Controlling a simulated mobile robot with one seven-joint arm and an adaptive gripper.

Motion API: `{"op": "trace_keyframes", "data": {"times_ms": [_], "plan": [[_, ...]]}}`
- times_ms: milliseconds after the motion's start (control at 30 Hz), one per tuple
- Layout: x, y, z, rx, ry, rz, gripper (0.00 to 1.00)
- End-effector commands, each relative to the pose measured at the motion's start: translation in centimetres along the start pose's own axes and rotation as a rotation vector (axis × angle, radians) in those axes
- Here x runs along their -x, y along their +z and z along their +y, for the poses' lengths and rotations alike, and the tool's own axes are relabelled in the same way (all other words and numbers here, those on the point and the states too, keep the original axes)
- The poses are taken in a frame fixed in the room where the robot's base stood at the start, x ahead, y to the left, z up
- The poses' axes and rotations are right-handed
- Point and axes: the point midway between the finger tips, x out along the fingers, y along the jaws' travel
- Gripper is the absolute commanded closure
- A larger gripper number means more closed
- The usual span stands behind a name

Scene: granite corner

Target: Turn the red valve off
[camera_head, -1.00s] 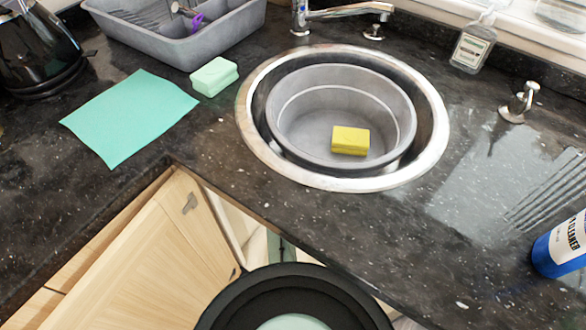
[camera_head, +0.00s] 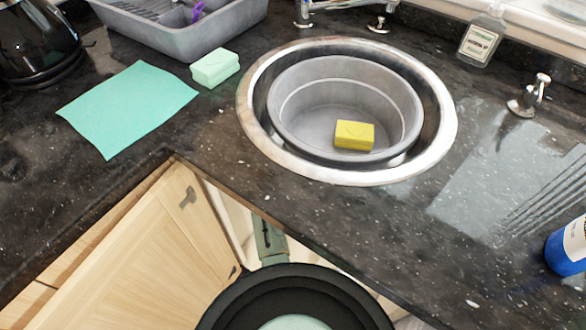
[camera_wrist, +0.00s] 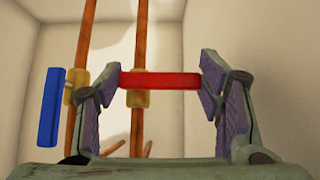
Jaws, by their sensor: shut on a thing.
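The red valve (camera_wrist: 170,80) shows in the wrist view as a red bar lying crosswise, with a brass fitting (camera_wrist: 138,98) on a copper pipe by its left part. My gripper (camera_wrist: 160,70) has one finger at each end of the red bar and is shut on it. The blue valve (camera_wrist: 50,106) stands upright to the left, outside the fingers, on a second copper pipe (camera_wrist: 82,40). In the head view the counter hides both valves and my gripper; only a green part of my arm shows in the cabinet opening.
Pale cabinet walls enclose the pipes. In the head view, a wooden cabinet door (camera_head: 140,260) stands at the left of the opening. Above are the dark counter (camera_head: 330,215), a sink with a grey basin (camera_head: 300,110), and a blue bottle (camera_head: 568,250) at the right.

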Motion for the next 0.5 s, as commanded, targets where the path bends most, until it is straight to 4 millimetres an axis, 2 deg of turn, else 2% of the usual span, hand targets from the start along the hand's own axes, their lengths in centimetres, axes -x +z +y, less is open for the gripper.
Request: {"op": "trace_keyframes", "data": {"times_ms": [167, 200, 500], "plan": [[-0.01, -0.02, -0.02, 0.003, -0.001, 0.001, 0.67], [-0.01, -0.02, -0.02, 0.003, -0.001, 0.001, 0.38], [-0.01, 0.01, 0.0, 0.001, -0.001, 0.0, 0.18]]}}
